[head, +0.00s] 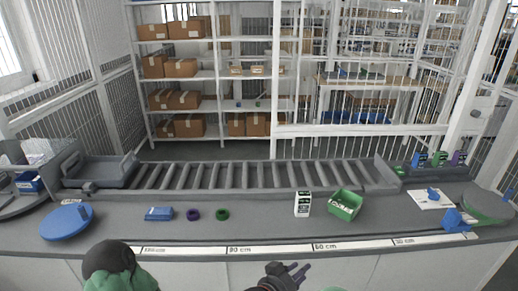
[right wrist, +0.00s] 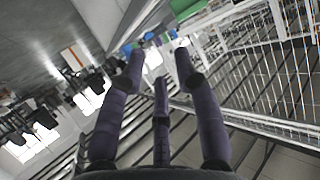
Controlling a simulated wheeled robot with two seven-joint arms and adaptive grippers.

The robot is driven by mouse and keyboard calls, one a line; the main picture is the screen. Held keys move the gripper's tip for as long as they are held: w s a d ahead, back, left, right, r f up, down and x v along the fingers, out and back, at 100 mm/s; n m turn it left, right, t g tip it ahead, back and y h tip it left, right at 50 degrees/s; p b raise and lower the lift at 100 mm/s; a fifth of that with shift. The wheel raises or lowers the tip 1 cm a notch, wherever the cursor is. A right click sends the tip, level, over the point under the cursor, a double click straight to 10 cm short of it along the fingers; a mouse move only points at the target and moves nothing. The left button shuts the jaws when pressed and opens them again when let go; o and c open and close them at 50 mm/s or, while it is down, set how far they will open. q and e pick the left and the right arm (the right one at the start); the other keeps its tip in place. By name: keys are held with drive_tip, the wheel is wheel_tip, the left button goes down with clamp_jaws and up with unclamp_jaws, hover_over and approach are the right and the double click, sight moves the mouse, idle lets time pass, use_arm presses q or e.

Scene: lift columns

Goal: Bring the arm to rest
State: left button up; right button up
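My right gripper (head: 299,272) is at the bottom middle of the head view, in front of the counter's front edge and apart from everything on it. In the right wrist view its dark fingers (right wrist: 159,62) are spread, with nothing between them. My left gripper does not show; only a black and green part, which looks like my left arm, shows at the bottom left of the head view.
The grey counter (head: 270,232) holds a blue disc (head: 66,222), a blue box (head: 158,213), purple (head: 193,214) and green (head: 222,214) rings, a white-green carton (head: 303,205) and a green bin (head: 345,205). A roller conveyor (head: 235,175) runs behind. Shelves with cartons stand farther back.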

drive_tip(key=w+d+f+n+g+y, duration=0.1)
drive_tip(key=w+f+n+y, duration=0.15)
drive_tip(key=f, duration=0.75)
drive_tip(key=w+f+n+y, duration=0.15)
drive_tip(key=f+y, duration=0.25)
drive_tip(key=f, duration=0.6)
drive_tip(key=s+a+f+n+g+y, duration=0.1)
drive_tip(key=s+f+g+y, duration=0.2)
drive_tip(key=s+f, duration=0.4)
drive_tip(key=s+f+n+g+y, duration=0.1)
drive_tip(key=s+f+g+y, duration=0.2)
drive_tip(key=s, duration=1)
wheel_tip(320, 180, down, 5)
drive_tip(key=shift+s+a+f+g, duration=0.15)
drive_tip(key=shift+a+g, duration=0.25)
drive_tip(key=shift+g, duration=0.7)
